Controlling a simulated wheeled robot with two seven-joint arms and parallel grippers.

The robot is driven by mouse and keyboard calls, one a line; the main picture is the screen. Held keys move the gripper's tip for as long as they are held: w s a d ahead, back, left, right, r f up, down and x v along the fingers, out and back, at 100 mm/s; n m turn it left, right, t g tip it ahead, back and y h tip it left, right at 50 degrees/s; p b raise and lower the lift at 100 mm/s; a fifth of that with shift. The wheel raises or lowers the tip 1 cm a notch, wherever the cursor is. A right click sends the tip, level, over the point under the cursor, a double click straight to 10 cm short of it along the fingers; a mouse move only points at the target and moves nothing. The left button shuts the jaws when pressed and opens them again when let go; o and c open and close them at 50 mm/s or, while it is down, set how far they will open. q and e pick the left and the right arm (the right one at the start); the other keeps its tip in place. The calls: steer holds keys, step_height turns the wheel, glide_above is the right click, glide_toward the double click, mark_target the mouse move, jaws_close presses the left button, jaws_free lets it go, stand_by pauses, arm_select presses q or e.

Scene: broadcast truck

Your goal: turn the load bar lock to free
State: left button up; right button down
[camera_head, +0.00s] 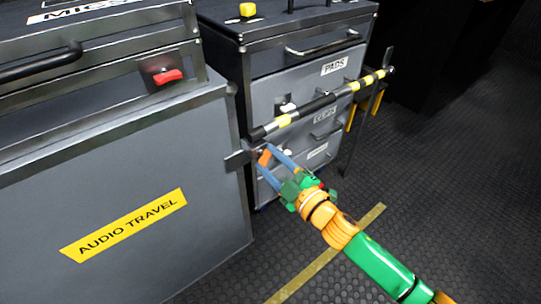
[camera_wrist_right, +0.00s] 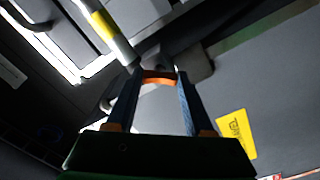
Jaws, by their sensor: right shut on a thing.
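The load bar (camera_head: 318,103), black with yellow bands, runs across the front of the drawer cabinet; its near end also shows in the right wrist view (camera_wrist_right: 112,35). A small orange lock lever (camera_head: 264,158) sits just below the bar's near end, beside a grey bracket. My right gripper (camera_head: 265,157) has its two blue fingers on either side of this lever and is shut on it. In the right wrist view the orange lever (camera_wrist_right: 159,78) lies across between the fingertips. The lock's markings cannot be read. My left gripper is not in view.
A large grey case labelled AUDIO TRAVEL (camera_head: 125,225), with a red latch (camera_head: 167,77), stands close on the left. The drawer cabinet (camera_head: 275,62) has handles and a yellow knob (camera_head: 247,9) on top. Dark textured floor (camera_head: 440,190) lies open at the right.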

steer(key=shift+n+p, duration=0.3)
steer(key=shift+n, duration=0.6)
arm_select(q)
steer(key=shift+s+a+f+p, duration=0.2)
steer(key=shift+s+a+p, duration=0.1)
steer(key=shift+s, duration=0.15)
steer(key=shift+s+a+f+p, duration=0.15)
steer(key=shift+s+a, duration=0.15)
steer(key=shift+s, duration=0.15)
arm_select(e)
steer(key=shift+n, duration=2)
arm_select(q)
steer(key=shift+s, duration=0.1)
arm_select(e)
steer(key=shift+c, duration=1.4)
jaws_free()
